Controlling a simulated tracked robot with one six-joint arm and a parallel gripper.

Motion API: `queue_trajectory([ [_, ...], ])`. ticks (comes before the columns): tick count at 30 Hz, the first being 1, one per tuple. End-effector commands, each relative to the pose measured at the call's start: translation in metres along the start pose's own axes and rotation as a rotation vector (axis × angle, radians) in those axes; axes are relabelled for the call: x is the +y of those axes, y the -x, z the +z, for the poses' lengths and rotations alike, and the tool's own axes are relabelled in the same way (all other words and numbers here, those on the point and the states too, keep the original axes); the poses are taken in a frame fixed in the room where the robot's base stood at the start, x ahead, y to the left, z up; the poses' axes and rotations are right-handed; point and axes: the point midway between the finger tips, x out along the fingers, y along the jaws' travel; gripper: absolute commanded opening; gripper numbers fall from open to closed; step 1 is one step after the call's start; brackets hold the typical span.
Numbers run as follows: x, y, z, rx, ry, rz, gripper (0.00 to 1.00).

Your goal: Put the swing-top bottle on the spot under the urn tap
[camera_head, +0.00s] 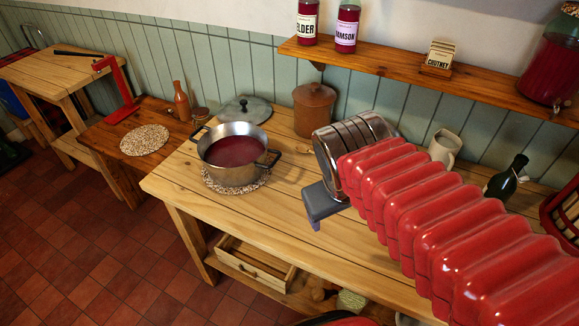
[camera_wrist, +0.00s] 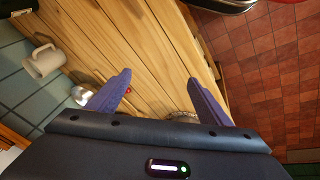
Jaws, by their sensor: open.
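A dark green bottle (camera_head: 499,186) with a pale fitting near its top stands at the back right of the pine bench (camera_head: 345,258), in the head view; it looks like the swing-top bottle. A large glass jar of dark red liquid (camera_head: 549,72) stands on the wall shelf at the upper right and may be the urn. My gripper (camera_wrist: 158,77) is open and empty over the bench planks in the wrist view. In the head view my red ribbed arm hides part of it and the bench's right side.
A pot of red liquid (camera_head: 236,152) sits on a speckled mat left of my gripper. A lid (camera_head: 245,109), a brown crock (camera_head: 314,108) and a cream mug (camera_head: 444,147) stand along the back. The shelf (camera_head: 400,66) overhangs the bench. The front planks look clear.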

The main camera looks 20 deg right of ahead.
Motion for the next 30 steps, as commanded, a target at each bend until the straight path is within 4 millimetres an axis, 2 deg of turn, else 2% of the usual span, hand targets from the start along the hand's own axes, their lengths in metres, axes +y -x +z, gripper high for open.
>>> queue_trajectory([
  [3, -0.027, 0.019, -0.007, 0.103, -0.050, -0.087, 0.72],
  [9, -0.054, 0.039, -0.013, 0.194, -0.105, -0.183, 0.72],
  [30, -0.056, 0.040, -0.013, 0.200, -0.110, -0.191, 0.72],
])
